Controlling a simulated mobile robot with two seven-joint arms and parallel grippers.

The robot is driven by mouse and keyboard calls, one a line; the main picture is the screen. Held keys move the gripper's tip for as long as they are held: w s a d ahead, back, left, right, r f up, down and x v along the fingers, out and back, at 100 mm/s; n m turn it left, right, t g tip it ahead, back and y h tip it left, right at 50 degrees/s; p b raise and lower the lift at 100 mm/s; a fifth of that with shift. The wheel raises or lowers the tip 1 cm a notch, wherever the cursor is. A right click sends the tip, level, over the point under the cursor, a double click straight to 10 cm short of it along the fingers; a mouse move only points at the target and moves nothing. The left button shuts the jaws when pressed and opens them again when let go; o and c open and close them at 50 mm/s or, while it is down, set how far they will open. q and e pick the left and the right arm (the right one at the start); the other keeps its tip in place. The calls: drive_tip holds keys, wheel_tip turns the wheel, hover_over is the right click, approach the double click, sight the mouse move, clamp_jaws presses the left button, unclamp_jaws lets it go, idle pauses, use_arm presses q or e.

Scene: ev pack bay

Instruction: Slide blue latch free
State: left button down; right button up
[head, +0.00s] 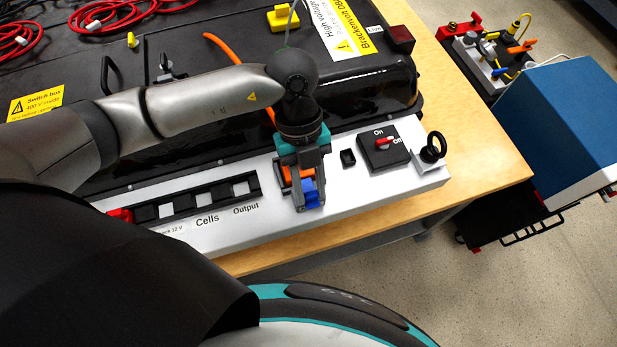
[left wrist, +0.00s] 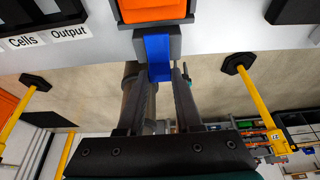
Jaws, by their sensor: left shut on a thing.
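The blue latch (head: 312,193) sits at the front of an orange connector (head: 289,178) on the white front panel of the black pack. In the left wrist view the blue latch (left wrist: 157,58) hangs below the orange connector (left wrist: 152,10), in a dark grey housing. My left gripper (head: 308,198) comes down over the connector from above. In the left wrist view its two fingers (left wrist: 159,72) stand on either side of the latch, shut on it. The gripper partly hides the connector in the head view. My right gripper is not in view.
A row of black sockets (head: 190,200) labelled Cells and Output lies left on the panel. A red On/Off switch (head: 384,142) and a black ring (head: 432,150) stand to the right. The wooden bench edge (head: 470,190) runs just in front. A blue box (head: 570,120) stands beyond, right.

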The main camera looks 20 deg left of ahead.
use_arm(q)
drive_tip(key=c, duration=0.6)
unclamp_jaws()
drive_tip(key=shift+s+d, duration=0.15)
drive_tip(key=shift+s, duration=0.05)
drive_tip(key=shift+o, duration=0.2)
drive_tip(key=v, duration=1.5)
